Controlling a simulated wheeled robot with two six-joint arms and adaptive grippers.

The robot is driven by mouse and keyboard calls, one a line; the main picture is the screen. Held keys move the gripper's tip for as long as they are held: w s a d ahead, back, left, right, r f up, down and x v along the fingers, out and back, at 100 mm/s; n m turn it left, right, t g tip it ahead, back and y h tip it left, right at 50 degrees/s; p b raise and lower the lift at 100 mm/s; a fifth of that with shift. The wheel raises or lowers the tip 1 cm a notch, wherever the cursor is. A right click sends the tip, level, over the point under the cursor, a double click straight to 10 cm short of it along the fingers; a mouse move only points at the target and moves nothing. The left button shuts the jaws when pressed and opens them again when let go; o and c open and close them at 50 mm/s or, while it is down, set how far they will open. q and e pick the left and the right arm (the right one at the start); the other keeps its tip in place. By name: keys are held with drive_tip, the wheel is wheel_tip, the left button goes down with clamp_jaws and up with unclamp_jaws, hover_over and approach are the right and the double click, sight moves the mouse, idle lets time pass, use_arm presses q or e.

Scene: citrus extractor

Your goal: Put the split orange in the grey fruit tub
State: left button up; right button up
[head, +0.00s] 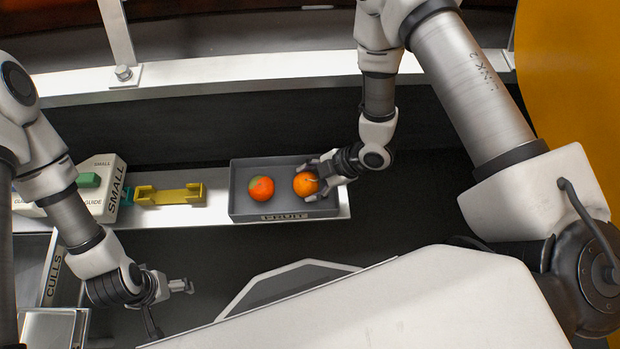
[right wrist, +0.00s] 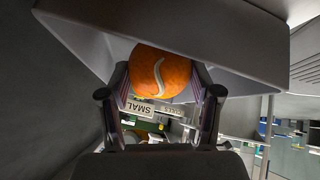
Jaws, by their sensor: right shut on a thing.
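The split orange (head: 306,184) is in my right gripper (head: 313,184), at the right side of the grey fruit tub (head: 240,212). In the right wrist view the orange (right wrist: 160,72) sits between both fingers of my right gripper (right wrist: 162,88), and a pale curved split shows on its skin. It overlaps the tub's inside in the head view; whether it touches the floor I cannot tell. Another orange fruit with a green patch (head: 261,189) lies in the tub to its left. My left gripper (head: 172,304) is at lower left, empty, with its fingers spread.
A yellow bracket (head: 170,195) and a pale block marked SMALL (head: 108,190) stand left of the tub on the light shelf (head: 215,214). A bin marked CULLS (head: 52,275) is at lower left. A pale rail (head: 210,73) runs behind.

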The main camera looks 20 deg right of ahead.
drive_tip(key=o, duration=1.3)
drive_tip(key=v, duration=1.2)
drive_tip(key=shift+f, duration=0.1)
